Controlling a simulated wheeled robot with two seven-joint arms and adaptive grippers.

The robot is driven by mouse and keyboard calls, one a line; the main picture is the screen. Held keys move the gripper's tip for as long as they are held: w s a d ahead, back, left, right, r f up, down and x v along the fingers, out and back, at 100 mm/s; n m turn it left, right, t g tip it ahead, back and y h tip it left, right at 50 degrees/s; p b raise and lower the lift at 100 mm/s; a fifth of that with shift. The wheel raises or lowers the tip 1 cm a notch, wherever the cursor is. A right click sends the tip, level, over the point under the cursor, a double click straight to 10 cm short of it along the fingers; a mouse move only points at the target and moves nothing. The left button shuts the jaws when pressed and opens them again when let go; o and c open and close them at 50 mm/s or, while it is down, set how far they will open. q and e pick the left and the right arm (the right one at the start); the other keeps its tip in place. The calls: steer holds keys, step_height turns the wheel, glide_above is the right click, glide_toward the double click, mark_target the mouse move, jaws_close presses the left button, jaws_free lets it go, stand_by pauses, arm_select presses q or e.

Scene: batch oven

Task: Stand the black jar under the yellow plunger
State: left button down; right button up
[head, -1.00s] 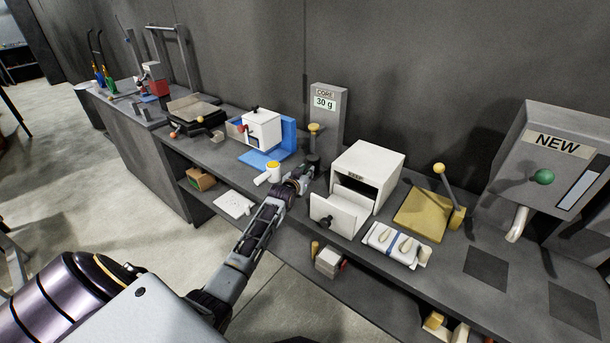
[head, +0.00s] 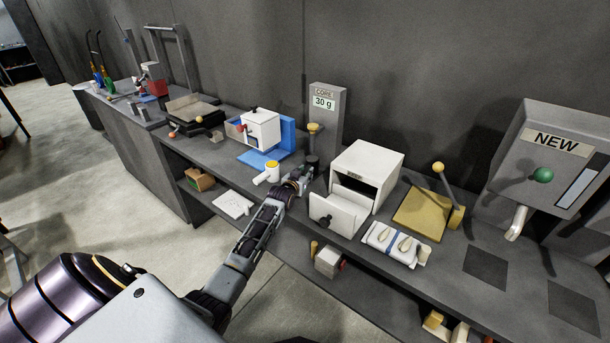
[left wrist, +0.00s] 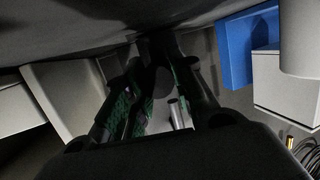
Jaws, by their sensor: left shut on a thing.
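The yellow plunger (head: 314,128) sticks out from the front of a grey post with a sign reading "CORE 30 g". The black jar (head: 312,161) is a small dark shape below the plunger, at the post's foot. My left gripper (head: 305,173) is at the jar, in front of the post, and is shut on it. In the left wrist view the dark fingers (left wrist: 158,105) close around a dark shape, and a large dark surface fills the top. Whether the jar touches the counter is too dark to tell. My right gripper is out of view.
A white oven (head: 371,170) with its front drawer open stands close right of my left gripper. A white cup (head: 268,172) with a yellow top stands close left. A white box on a blue stand (head: 288,135) is behind it. Grey counter shows between them.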

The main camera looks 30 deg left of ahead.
arm_select(q)
steer(key=shift+s+d+f+b, duration=0.15)
steer(key=shift+s+d+f, duration=0.05)
steer(key=shift+f, duration=0.35)
steer(key=shift+s+d+f+b, duration=0.15)
steer(key=shift+f, duration=0.35)
stand_by(0.6)
steer(key=c, duration=1.1)
jaws_free()
steer(key=shift+s+d+f, duration=0.1)
steer(key=shift+v, duration=1.1)
steer(key=shift+s+r, duration=0.35)
steer(key=shift+s, duration=0.3)
steer(key=shift+s+r, duration=0.35)
steer(key=shift+s, duration=0.3)
steer(key=shift+s+d+r, duration=0.1)
steer(key=shift+s+r, duration=0.3)
steer(key=shift+s, duration=0.25)
steer(key=shift+s+d+r, duration=0.1)
steer(key=shift+s+r, duration=0.35)
steer(key=shift+s, duration=0.2)
steer(key=shift+r+v, duration=0.15)
steer(key=shift+v, duration=0.8)
steer(key=shift+r+v, duration=0.15)
steer(key=shift+v, duration=0.8)
steer(key=shift+w, duration=0.1)
